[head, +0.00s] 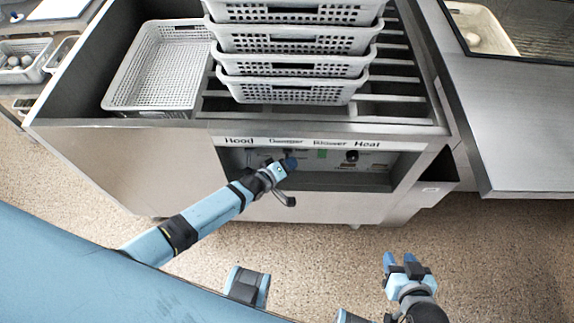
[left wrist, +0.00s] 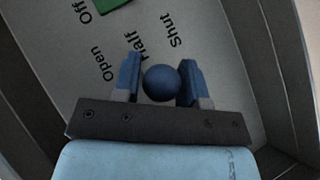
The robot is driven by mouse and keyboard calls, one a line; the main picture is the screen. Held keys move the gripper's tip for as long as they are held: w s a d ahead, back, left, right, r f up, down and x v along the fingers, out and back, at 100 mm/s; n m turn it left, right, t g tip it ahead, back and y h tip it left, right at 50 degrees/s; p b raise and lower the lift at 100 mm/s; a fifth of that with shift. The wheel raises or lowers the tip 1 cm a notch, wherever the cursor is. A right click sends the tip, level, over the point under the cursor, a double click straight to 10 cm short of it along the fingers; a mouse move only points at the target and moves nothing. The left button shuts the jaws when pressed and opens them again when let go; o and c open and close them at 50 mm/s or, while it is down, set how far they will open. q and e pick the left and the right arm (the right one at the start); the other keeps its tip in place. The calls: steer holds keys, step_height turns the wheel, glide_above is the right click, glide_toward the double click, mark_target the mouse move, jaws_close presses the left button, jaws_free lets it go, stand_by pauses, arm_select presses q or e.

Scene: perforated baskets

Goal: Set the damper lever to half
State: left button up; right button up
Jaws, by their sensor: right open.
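The damper lever shows as a blue ball knob (left wrist: 161,84) in the left wrist view, in front of a pale panel (left wrist: 70,85) marked Open, Half and Shut. My left gripper (left wrist: 160,78) has a blue finger on each side of the ball, and both fingers appear to touch it. The ball lies below the Half and Shut words; the lever's stem is hidden, so its exact setting cannot be told. In the head view my left gripper (head: 285,166) is at the panel under the Damper label and covers the lever. My right gripper (head: 401,262) is open and empty, over the floor.
A green switch (head: 322,154) and a black knob (head: 351,156) are on the recessed panel, right of my left gripper. Stacked perforated baskets (head: 290,90) and a single basket (head: 158,65) stand on the counter above. A steel table (head: 515,140) is at right.

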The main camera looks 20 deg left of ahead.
arm_select(q)
steer(key=shift+o, duration=0.8)
steer(key=p+v, duration=0.1)
steer(key=v, duration=1.3)
steer(key=shift+p, duration=0.4)
